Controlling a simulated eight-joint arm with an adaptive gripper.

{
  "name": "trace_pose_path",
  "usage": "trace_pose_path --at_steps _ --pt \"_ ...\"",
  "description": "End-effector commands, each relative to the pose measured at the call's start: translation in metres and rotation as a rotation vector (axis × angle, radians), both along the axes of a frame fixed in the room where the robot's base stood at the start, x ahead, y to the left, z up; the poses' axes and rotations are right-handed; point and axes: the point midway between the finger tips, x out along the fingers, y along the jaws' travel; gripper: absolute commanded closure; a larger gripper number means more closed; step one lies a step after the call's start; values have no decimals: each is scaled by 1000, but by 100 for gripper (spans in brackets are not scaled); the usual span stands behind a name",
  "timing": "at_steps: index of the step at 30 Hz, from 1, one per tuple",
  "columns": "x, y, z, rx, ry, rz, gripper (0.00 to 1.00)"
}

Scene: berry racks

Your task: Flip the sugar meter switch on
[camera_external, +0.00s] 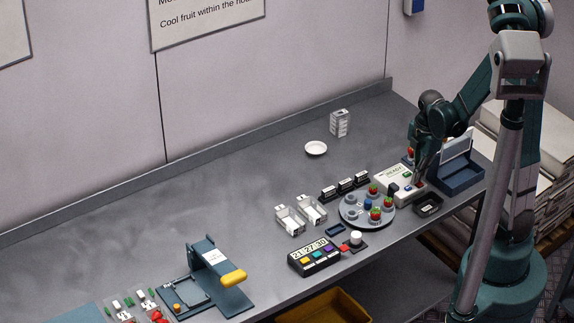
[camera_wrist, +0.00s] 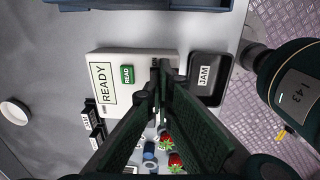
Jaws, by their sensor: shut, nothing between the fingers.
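The sugar meter is a white box (camera_external: 382,179) near the right end of the bench, with a display reading READY (camera_wrist: 101,84) and a green READ button (camera_wrist: 127,75). It also shows in the wrist view (camera_wrist: 108,58). My gripper (camera_external: 418,179) is over the meter's right part; in the wrist view its shut, empty fingers (camera_wrist: 160,68) come together over the end of the box, right of the READ button. The fingers cover that end, so I cannot make out the switch or its position. Contact with the meter cannot be told.
A black JAM tray (camera_wrist: 222,92) sits close beside the meter. A round grey carousel (camera_external: 350,214) with strawberries stands left of it. A blue open box (camera_external: 462,183) is behind on the right. A white dish (camera_external: 316,148) lies farther back; the bench's back left is clear.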

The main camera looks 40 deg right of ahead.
Motion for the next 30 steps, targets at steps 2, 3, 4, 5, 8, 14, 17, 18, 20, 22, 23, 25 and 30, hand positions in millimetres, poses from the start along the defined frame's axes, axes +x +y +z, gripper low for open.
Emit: trace_pose_path --at_steps 2,3,4,5,8,14,17,18,20,22,23,25,30 --pt "0 0 -1 0 -1 0 100" --pt "0 0 -1 0 -1 0 100" --pt "0 0 -1 0 -1 0 100" --pt "0 0 -1 0 -1 0 100" --pt "-2 0 -1 0 -2 0 100" --pt "-9 0 -1 0 -1 0 100" --pt "-13 0 -1 0 0 0 100" --pt "-14 0 -1 0 0 0 100" --pt "-16 0 -1 0 1 0 100" --pt "-17 0 -1 0 1 0 100" --pt "-17 0 -1 0 1 0 100" --pt "-18 0 -1 0 1 0 100" --pt "-18 0 -1 0 1 0 100"
